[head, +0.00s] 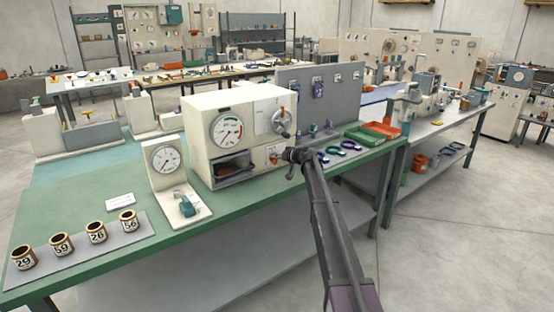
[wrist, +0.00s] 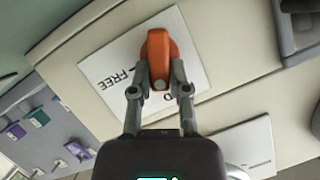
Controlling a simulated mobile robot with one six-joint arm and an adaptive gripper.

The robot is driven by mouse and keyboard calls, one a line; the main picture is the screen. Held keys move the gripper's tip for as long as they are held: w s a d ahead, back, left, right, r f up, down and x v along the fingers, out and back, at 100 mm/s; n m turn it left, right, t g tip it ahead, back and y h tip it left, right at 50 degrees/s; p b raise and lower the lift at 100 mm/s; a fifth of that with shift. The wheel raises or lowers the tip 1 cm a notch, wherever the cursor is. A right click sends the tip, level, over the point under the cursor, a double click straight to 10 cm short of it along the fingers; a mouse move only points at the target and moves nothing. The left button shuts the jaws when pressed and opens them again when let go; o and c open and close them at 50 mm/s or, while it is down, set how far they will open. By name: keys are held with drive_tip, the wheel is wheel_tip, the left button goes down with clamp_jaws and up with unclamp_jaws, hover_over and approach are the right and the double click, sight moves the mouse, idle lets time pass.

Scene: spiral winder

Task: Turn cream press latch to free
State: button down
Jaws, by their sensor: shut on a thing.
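The cream press (head: 248,104) stands on the green bench, with a dial, an open dark slot and a handwheel on its front. In the wrist view, its latch has an orange handle (wrist: 157,46) on a white plate (wrist: 98,72) lettered FREE; other lettering is partly covered. My gripper (wrist: 160,80) has one finger on each side of the handle and is shut on it. In the wrist view, the handle points roughly along the gripper, with FREE to its left. In the head view, my gripper (head: 291,155) is at the press's lower right front.
A smaller cream gauge stand (head: 167,160) is left of the press. Several numbered cups (head: 62,244) sit on a grey mat at the front left. Right of the press are coloured rings (head: 336,152), a grey pegboard (head: 300,88) and green and orange trays (head: 367,136).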

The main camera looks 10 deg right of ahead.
drive_tip(key=m, duration=0.1)
drive_tip(key=m+y+b, duration=0.1)
drive_tip(key=shift+w+d+f+m+y+b, duration=0.15)
drive_tip(key=shift+f+m+y+b, duration=0.15)
drive_tip(key=shift+f, duration=0.05)
drive_tip(key=m+b, duration=0.1)
drive_tip(key=m+y+b, duration=0.1)
drive_tip(key=shift+d+f+m+y, duration=0.1)
drive_tip(key=shift+f+m+y, duration=0.1)
drive_tip(key=shift+m+y, duration=0.1)
drive_tip(key=m+b, duration=0.1)
drive_tip(key=m+y+b, duration=0.1)
drive_tip(key=shift+f+m+y+b, duration=0.2)
drive_tip(key=shift+m+y+b, duration=0.1)
drive_tip(key=shift+m, duration=0.1)
drive_tip(key=shift+d+m+y+b, duration=0.1)
drive_tip(key=shift+m+y+b, duration=0.2)
drive_tip(key=shift+m+b, duration=0.55)
drive_tip(key=shift+w+m, duration=0.1)
drive_tip(key=shift+m, duration=0.15)
drive_tip(key=c, duration=0.6)
unclamp_jaws()
